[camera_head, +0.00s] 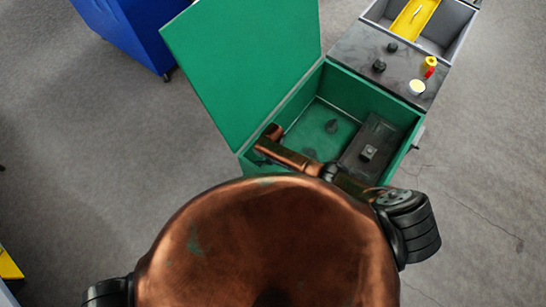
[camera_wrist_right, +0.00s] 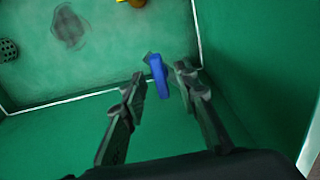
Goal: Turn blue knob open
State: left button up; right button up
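The blue knob (camera_wrist_right: 158,76) shows in the right wrist view as an upright blue handle on a dark mount, against green surfaces. My right gripper (camera_wrist_right: 160,73) is open, with one dark finger on each side of the knob. Gaps seem to show on both sides, and I cannot tell whether either finger touches it. In the head view I cannot make out the blue knob or the right gripper; a copper body and arm links cover the near part of the green box (camera_head: 406,158). My left gripper is in neither view.
The green box's lid (camera_head: 245,65) stands open. Inside are a small dark part (camera_head: 331,126) and a dark panel (camera_head: 372,140). Behind it, a grey top (camera_head: 400,68) carries black, yellow, red and pale controls. A blue cabinet (camera_head: 125,30) stands upper left.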

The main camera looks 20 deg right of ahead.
notch_tip(320, 180, up, 12)
dwell(0.6)
dwell(0.4)
